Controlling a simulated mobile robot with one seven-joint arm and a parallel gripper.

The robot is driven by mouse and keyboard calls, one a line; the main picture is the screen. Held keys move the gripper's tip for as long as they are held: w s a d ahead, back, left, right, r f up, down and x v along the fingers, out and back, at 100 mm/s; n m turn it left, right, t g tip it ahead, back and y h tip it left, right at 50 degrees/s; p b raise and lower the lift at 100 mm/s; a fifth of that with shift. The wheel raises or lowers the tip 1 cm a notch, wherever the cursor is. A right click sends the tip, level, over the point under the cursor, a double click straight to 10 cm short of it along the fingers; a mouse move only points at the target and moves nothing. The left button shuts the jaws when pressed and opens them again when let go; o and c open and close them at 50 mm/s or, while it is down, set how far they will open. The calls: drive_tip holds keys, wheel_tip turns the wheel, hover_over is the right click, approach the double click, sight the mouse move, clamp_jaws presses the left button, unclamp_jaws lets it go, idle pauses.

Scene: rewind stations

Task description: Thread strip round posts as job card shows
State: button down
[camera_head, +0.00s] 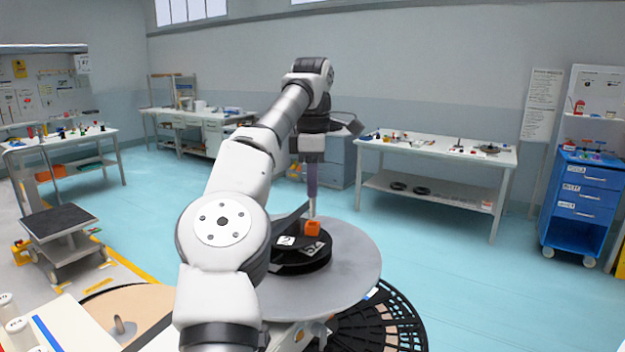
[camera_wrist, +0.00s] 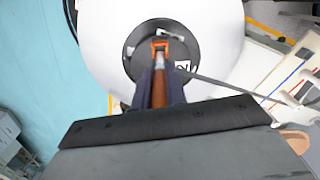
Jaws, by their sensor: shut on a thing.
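My gripper (camera_head: 312,208) points down over a black reel (camera_head: 303,262) on a round grey turntable (camera_head: 350,262). Its fingertips are shut on an orange block (camera_head: 312,229) at the reel's top. In the wrist view the fingers (camera_wrist: 160,68) meet at the same orange block (camera_wrist: 160,44) inside the dark reel (camera_wrist: 132,53). A thin dark band, perhaps the strip (camera_wrist: 225,88), runs from the reel to the right in the wrist view. Its far end is not clear. White posts (camera_head: 20,330) stand at the lower left of the head view. I cannot make out a job card for certain.
A pale panel with red and blue lines (camera_wrist: 287,85) lies right of the turntable in the wrist view. A tan disc with a peg (camera_head: 122,327) is at lower left. A black slotted disc (camera_head: 378,325) lies below the turntable. Benches and a blue cabinet (camera_head: 583,205) stand beyond open floor.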

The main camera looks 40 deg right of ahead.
sight(313, 217)
drive_tip(key=shift+f+b, duration=0.65)
drive_tip(key=shift+f, duration=0.9)
drive_tip(key=c, duration=1.3)
unclamp_jaws()
drive_tip(key=shift+c, duration=0.2)
